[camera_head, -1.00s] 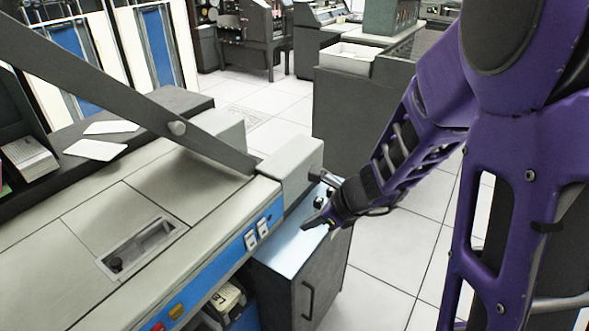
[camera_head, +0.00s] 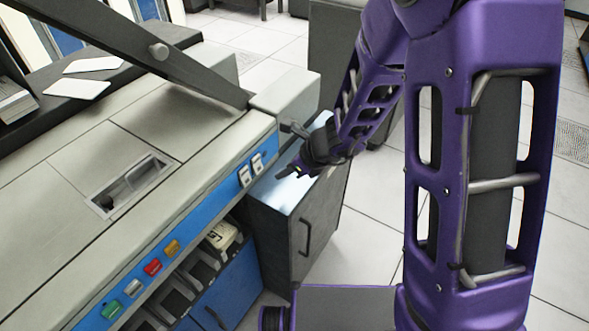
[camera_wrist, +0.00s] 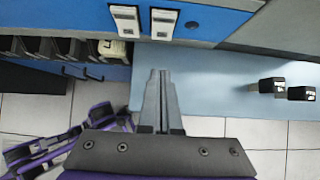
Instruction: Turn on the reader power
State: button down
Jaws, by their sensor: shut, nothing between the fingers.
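The card reader (camera_head: 95,185) is a large grey machine with a blue front panel (camera_head: 205,212). Two white rocker-like switches sit side by side near the panel's right end, a left one (camera_head: 244,175) and a right one (camera_head: 257,163). In the wrist view they show at the top, the left one (camera_wrist: 127,21) and the right one (camera_wrist: 163,24). My gripper (camera_head: 281,177) is shut and empty, just right of the switches in the head view. In the wrist view its closed fingertips (camera_wrist: 161,76) point toward the right switch, with a visible gap. I cannot read the switch labels or positions.
Green (camera_head: 110,310), white (camera_head: 133,286), red (camera_head: 152,267) and orange (camera_head: 173,247) buttons line the panel's lower left. A dark cabinet (camera_head: 300,235) with a pale blue top stands below my gripper. Tiled floor lies beyond.

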aim_at(258, 164)
jog(key=a, duration=0.1)
jog(key=w+a+f, duration=0.1)
jog(key=w+a, duration=0.1)
jog(key=a, duration=0.1)
jog(key=shift+w+f, duration=0.15)
jog(key=shift+f, duration=0.1)
jog(key=shift+w+a+f+b, duration=0.25)
jog(key=shift+a+f+b, duration=0.05)
jog(key=shift+f, duration=0.05)
jog(key=shift+r, duration=0.2)
jog(key=shift+r+p, duration=0.1)
jog(key=shift+p, duration=0.25)
